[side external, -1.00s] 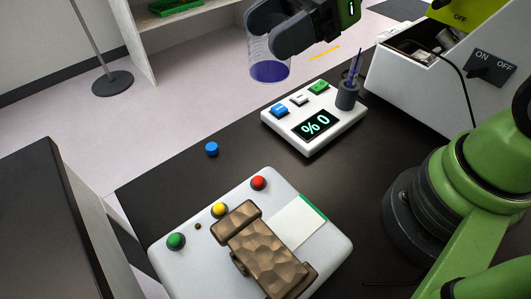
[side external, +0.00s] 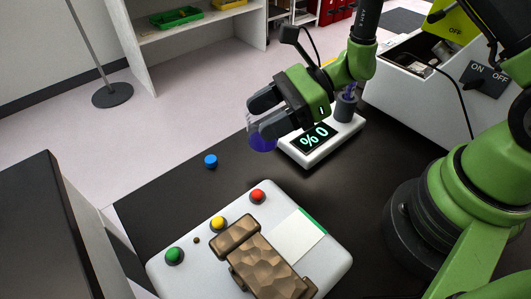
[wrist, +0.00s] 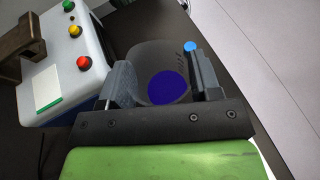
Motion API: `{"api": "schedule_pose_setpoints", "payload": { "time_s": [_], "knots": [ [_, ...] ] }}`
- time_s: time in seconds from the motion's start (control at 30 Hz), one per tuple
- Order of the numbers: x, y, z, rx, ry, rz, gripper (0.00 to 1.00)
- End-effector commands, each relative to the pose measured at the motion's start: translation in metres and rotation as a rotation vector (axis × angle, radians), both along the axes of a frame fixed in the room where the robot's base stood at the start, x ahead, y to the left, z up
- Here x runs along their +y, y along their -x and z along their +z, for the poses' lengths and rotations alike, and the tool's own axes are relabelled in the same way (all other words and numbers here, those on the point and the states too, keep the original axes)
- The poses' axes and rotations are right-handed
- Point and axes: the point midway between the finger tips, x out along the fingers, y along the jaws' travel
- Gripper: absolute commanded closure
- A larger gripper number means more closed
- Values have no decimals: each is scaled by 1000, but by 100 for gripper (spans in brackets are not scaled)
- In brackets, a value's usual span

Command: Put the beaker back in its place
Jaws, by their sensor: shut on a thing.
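The beaker (side external: 262,143) is clear with dark blue liquid in it. My gripper (side external: 266,114) is shut on it, in front of the display device on the black table. The beaker is partly hidden by the fingers in the side view. In the wrist view the beaker (wrist: 169,86) sits between the two fingers, its blue liquid in the middle. I cannot tell whether its base touches the table.
The white device with a "% 0" display (side external: 313,137) stands behind my gripper, with a dark holder (side external: 346,107) on it. A blue cap (side external: 210,161) lies on the table. A white box with coloured buttons (side external: 258,196) and a brown piece (side external: 262,262) is in front.

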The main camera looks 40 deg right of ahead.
Motion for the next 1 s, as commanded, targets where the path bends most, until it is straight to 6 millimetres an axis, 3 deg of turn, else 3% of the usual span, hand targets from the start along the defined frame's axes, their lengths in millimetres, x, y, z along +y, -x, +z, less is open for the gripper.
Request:
{"api": "schedule_pose_setpoints", "payload": {
  "time_s": [0.1,0.53,0.97,1.0],
  "knots": [
    [0,0,-20,4,-1,-1,85],
    [0,0,-69,2,-1,0,85],
    [0,0,-76,0,-1,0,85],
    [0,0,-76,-1,-1,0,38]
  ]
}}
